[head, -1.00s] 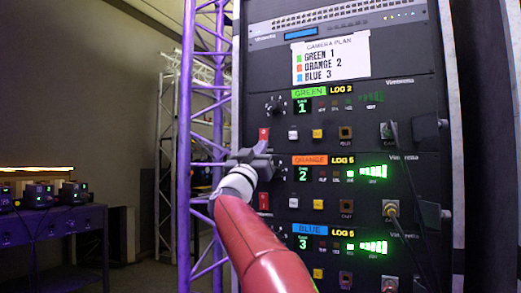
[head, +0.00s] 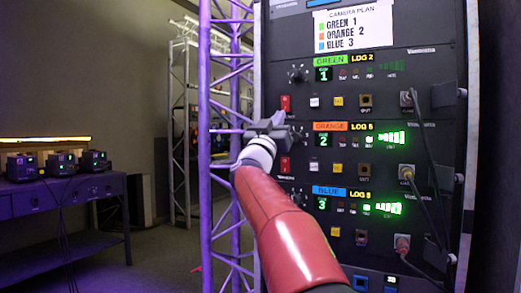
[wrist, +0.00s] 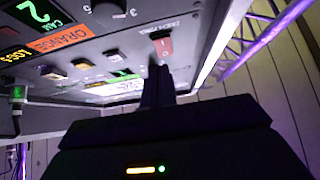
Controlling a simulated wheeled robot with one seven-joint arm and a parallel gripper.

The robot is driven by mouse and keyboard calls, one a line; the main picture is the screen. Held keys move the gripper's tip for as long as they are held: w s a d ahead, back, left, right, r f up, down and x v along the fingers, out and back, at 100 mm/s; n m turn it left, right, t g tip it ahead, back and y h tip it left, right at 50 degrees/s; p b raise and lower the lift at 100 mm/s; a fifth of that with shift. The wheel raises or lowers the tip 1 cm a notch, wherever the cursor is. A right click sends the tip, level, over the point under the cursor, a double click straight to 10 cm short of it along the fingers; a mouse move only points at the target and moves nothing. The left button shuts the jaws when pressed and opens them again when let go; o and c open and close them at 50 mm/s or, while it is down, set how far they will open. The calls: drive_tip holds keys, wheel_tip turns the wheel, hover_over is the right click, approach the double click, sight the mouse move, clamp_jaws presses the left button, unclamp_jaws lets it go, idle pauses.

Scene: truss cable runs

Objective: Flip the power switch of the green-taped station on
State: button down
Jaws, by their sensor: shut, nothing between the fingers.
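The green-taped station is the upper unit on the rack, with a green label (head: 330,60) and a display reading 1. Its red power switch (head: 285,104) is at the unit's left side. Its level bars are dim, while those of the orange and blue units glow bright. My gripper (head: 274,122) is shut and empty, just below and left of this switch in the head view. In the wrist view my closed fingers (wrist: 158,82) point at a red switch (wrist: 163,47) and overlap its edge; I cannot tell whether they touch it. The switch's exact tilt is too small to tell.
The orange unit (head: 330,126), with its own red switch (head: 285,165), and the blue unit (head: 329,191) lie below. Cables hang at the right. A purple truss (head: 213,150) stands left of the rack. A table (head: 90,190) with small devices is far left.

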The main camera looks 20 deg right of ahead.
drive_tip(key=s+a+f+b, duration=0.2)
drive_tip(key=s+a+f, duration=0.1)
drive_tip(key=f, duration=0.4)
drive_tip(key=shift+s+a+f+b, duration=0.2)
drive_tip(key=shift+a+f+b, duration=0.1)
drive_tip(key=shift+a, duration=0.3)
